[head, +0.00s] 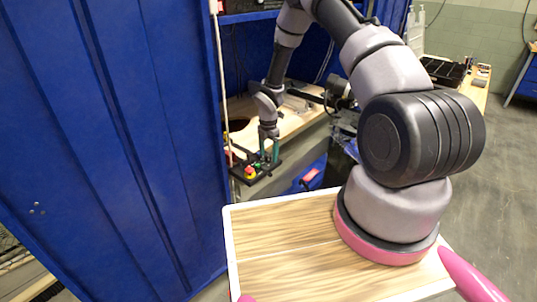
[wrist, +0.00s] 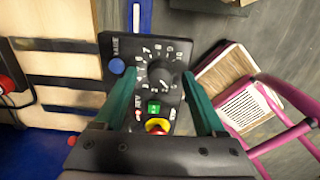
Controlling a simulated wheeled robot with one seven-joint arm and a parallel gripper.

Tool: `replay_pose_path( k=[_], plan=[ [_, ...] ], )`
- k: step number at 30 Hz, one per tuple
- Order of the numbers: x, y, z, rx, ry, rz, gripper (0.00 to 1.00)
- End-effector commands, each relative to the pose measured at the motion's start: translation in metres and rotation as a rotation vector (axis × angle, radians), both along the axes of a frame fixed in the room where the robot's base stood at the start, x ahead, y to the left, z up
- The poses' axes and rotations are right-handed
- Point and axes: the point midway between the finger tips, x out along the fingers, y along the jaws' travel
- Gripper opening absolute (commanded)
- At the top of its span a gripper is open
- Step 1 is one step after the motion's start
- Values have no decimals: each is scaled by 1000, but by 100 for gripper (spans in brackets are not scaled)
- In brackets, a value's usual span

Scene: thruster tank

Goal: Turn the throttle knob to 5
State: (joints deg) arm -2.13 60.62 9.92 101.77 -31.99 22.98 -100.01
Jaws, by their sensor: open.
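The throttle knob (wrist: 160,75) is a dark round knob on a black control panel (wrist: 174,55), with white numbers around it. Which number it points to is too small to tell. My gripper (wrist: 159,77) is open, its green fingers either side of the knob in the wrist view, with a visible gap on each side. I cannot tell how high the fingertips are over the panel. In the head view, my gripper (head: 269,152) is low over the panel (head: 262,170), and the knob cannot be made out there.
The panel also bears a blue button (wrist: 117,66), a green button (wrist: 153,107) and a red-and-yellow stop button (wrist: 157,126), close to the fingers. A wooden bench (head: 298,124) lies behind the panel. A tall blue wall (head: 120,130) stands close on the left.

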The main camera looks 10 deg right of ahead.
Motion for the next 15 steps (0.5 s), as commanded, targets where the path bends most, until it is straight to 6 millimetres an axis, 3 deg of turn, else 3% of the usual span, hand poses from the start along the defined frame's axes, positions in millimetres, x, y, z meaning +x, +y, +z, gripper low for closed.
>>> replay_pose_path(
  k=[9, 10, 15],
  plan=[
    [0, 0, -4, 0, 0, -1, 72],
    [0, 0, -4, 0, 0, -1, 68],
    [0, 0, -4, 0, 0, -1, 3]
  ],
)
